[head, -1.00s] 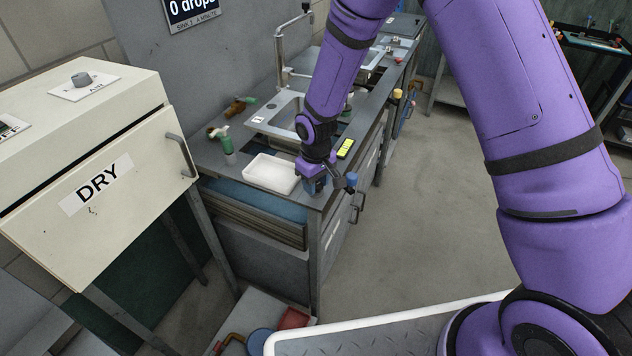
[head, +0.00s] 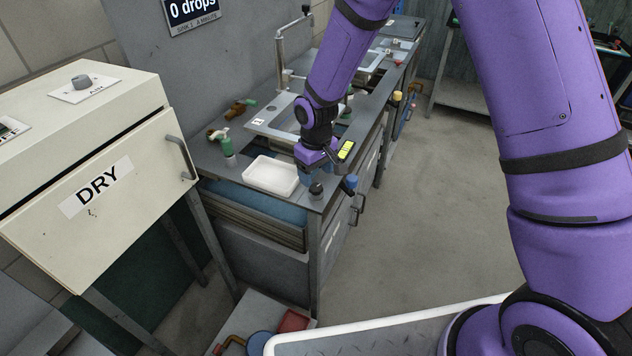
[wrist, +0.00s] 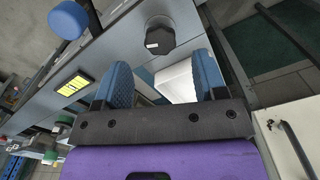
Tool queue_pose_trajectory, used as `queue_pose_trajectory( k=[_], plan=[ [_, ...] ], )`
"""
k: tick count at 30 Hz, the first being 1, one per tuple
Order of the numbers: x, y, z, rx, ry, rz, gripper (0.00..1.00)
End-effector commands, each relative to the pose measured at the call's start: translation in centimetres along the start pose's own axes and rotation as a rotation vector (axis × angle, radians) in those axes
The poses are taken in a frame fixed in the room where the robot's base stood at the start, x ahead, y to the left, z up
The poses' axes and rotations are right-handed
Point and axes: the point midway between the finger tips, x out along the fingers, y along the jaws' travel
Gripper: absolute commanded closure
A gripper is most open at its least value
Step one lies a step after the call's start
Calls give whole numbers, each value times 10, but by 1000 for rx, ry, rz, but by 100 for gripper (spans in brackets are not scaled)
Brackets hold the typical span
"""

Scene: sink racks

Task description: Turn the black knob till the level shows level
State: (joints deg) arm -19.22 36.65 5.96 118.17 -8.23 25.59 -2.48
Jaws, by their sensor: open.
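The black knob (head: 316,188) stands at the near front corner of the grey counter. The yellow level (head: 346,150) lies near the counter's front edge, behind my gripper. It also shows at left in the wrist view (wrist: 76,85), too small to read its bubble. My gripper (wrist: 161,72) is open, its blue-padded fingers apart and empty. In the head view my gripper (head: 312,172) is just above and behind the knob, apparently not touching it.
A blue knob (head: 350,183) sticks out at the counter front, right of the black knob. A white tray (head: 270,175) lies to the left. The DRY cabinet (head: 100,190) is at far left. The floor at right is clear.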

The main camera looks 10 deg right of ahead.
Motion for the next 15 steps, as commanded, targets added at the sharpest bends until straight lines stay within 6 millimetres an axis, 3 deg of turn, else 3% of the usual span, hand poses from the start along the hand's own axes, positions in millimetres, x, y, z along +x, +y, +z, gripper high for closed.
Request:
queue_pose_trajectory(
  k=[6, 15],
  plan=[
    [-40, 0, 0, -1, 2, 0, 35],
    [-60, 0, 0, -1, -1, 0, 35]
  ],
)
